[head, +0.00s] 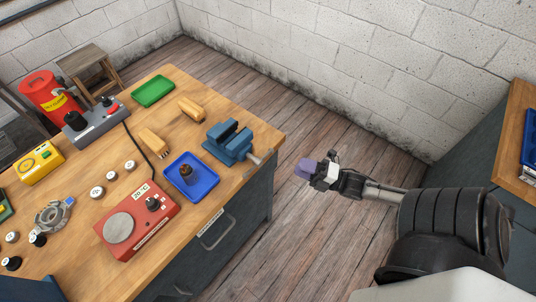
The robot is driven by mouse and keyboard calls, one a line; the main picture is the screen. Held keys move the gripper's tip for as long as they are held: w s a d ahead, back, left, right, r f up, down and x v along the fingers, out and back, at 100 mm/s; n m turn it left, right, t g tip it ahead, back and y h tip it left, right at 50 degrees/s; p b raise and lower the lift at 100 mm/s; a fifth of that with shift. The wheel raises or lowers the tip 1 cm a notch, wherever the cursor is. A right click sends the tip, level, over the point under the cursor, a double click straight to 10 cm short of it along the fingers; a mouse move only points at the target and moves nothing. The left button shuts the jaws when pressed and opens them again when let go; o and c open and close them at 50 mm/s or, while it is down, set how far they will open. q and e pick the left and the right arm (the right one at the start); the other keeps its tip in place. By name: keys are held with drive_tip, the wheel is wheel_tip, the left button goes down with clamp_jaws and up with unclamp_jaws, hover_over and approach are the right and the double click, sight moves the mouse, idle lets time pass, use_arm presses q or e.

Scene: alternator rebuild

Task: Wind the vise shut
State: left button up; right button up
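The blue vise (229,140) stands at the right corner of the wooden workbench. Its two jaw blocks show with a dark gap between them, and I see nothing held there. A pale handle (255,160) sticks out from the vise's right side, over the bench edge. My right gripper (303,169), with purple fingertips, is off the bench to the right of the vise, over the floor. It is apart from the handle. The fingers are too small and turned to tell whether they are open or shut. My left gripper is not in view.
A blue tray (205,190) with a dark brown part stands close in front of the vise. Wooden-handled brushes (191,110), a green tray (154,91) and a red hot plate (138,222) are also on the bench. The floor (315,130) right of the bench is clear.

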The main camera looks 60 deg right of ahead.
sight(268, 153)
drive_tip(key=b+x, duration=0.1)
drive_tip(key=x, duration=1)
drive_tip(key=shift+w+r, duration=0.1)
drive_tip(key=shift+w, duration=0.15)
clamp_jaws()
